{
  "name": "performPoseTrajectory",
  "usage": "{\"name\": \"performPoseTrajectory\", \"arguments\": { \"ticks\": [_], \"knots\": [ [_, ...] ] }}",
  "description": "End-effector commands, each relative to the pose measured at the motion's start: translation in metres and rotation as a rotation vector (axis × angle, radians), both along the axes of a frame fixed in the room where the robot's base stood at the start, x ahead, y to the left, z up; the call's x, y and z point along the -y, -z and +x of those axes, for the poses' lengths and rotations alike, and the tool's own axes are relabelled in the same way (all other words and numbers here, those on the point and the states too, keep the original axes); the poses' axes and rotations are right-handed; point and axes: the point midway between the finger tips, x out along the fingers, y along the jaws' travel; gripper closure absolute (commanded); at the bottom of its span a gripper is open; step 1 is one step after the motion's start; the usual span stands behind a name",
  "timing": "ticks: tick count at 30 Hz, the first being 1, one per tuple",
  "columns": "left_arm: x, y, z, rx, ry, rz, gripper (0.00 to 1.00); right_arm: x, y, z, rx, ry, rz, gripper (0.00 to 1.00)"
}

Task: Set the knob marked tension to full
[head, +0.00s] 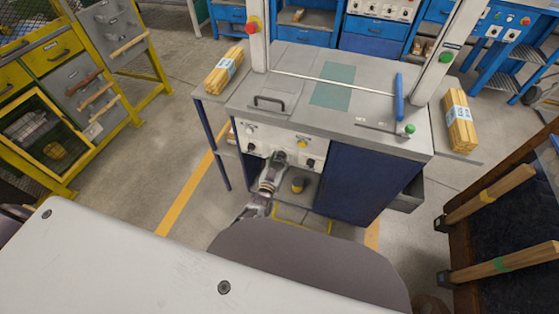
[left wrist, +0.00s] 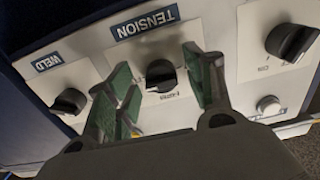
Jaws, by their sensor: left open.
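The tension knob (left wrist: 161,76) is a black knob on a pale panel, under a dark label reading TENSION (left wrist: 144,23) in the left wrist view. My left gripper (left wrist: 163,92) is open, its green-padded fingers on either side of the knob in that view; I cannot tell whether they touch it. In the head view the left gripper (head: 278,158) is at the front panel (head: 262,137) of the grey-topped machine and hides part of it. The knob's pointer setting is hard to read. My right gripper is not in view.
A knob (left wrist: 70,101) labelled WELD is left of the tension knob, and another black knob (left wrist: 291,42) is to the right. A small pale knob (left wrist: 269,105) sits below that one. Wood bundles (head: 223,72) (head: 460,128) lie on the machine's side shelves.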

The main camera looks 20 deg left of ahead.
Motion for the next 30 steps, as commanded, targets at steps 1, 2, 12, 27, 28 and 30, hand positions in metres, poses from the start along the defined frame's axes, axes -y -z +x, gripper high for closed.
{"name": "performPoseTrajectory", "arguments": {
  "ticks": [1, 2, 12, 27, 28, 30],
  "knots": [
    [0.0, 0.0, 0.0, 0.001, 0.0, 0.0, 0.47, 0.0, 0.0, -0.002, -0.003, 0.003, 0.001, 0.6],
    [0.0, 0.0, 0.0, 0.001, 0.0, 0.0, 0.47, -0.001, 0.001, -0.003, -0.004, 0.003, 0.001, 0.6],
    [-0.001, 0.001, -0.012, -0.001, 0.0, 0.0, 0.47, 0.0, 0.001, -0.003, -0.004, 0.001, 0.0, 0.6],
    [-0.002, 0.0, -0.055, -0.001, 0.0, 0.0, 0.47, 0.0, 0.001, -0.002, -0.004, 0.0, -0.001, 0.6],
    [-0.002, 0.001, -0.058, -0.001, 0.0, 0.0, 0.47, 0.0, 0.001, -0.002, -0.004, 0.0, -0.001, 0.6],
    [-0.002, 0.0, -0.064, 0.0, 0.0, 0.0, 0.47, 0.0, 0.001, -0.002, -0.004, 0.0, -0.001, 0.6]
  ]
}}
